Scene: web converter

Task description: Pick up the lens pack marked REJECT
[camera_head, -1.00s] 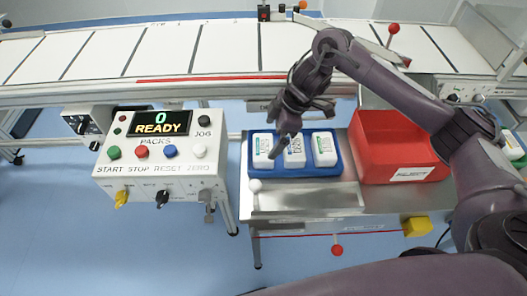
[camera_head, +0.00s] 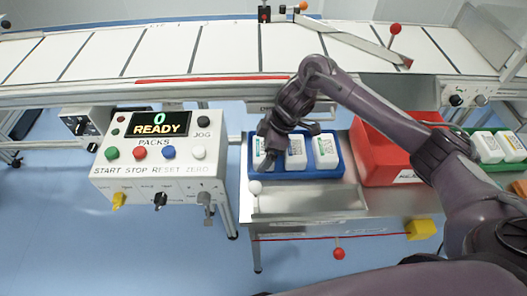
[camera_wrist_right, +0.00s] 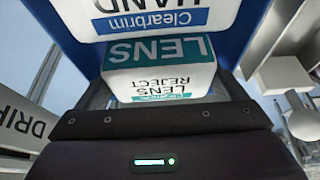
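The lens pack marked REJECT (camera_wrist_right: 160,75) is white with a teal LENS label and fills the middle of the right wrist view, its text upside down. In the head view it appears to be the leftmost pack (camera_head: 259,146) in the blue tray (camera_head: 300,174). My right gripper (camera_head: 267,153) is over that pack, pointing down and partly hiding it. In the wrist view the fingers look spread on either side of the pack; contact is not clear. A HAND pack (camera_wrist_right: 150,17) with a blue label lies just beyond. My left gripper is not in view.
The tray's other two packs (camera_head: 296,152) (camera_head: 325,152) stand close beside. A red bin (camera_head: 385,155) and a green tray with white packs (camera_head: 488,147) are to the right. A white-knobbed lever (camera_head: 255,187) stands in front. The control box (camera_head: 160,165) reads READY. The conveyor (camera_head: 220,48) runs behind.

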